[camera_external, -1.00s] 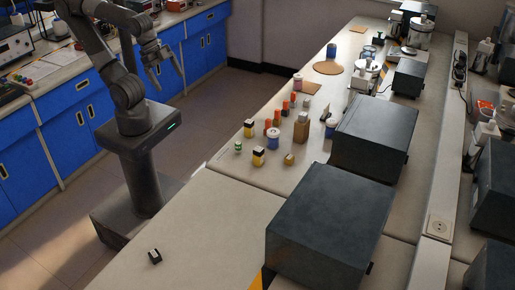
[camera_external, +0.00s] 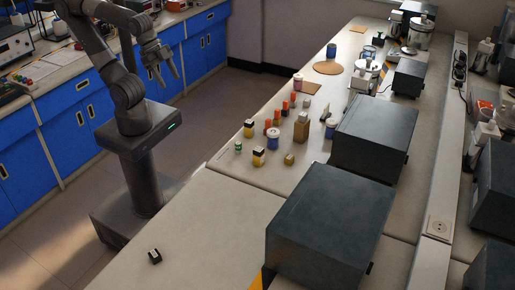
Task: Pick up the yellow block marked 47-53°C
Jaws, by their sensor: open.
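Two yellow blocks with dark tops stand on the bench, one (camera_external: 258,156) near the front of the group and one (camera_external: 249,129) farther back and left. A smaller tan-yellow block (camera_external: 289,159) lies to the right of the front one. No marking can be read at this size, so I cannot tell which is 47-53°C. My gripper (camera_external: 169,75) is open and empty, high over the floor on the left, well away from the blocks.
Around the blocks stand a blue-and-white jar (camera_external: 272,139), a green-and-white bottle (camera_external: 238,146), a brown block (camera_external: 301,128) and several red-topped pieces. Large dark boxes (camera_external: 375,136) (camera_external: 330,230) flank them on the right. The front-left bench is mostly clear, with a small black-and-white item (camera_external: 155,257).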

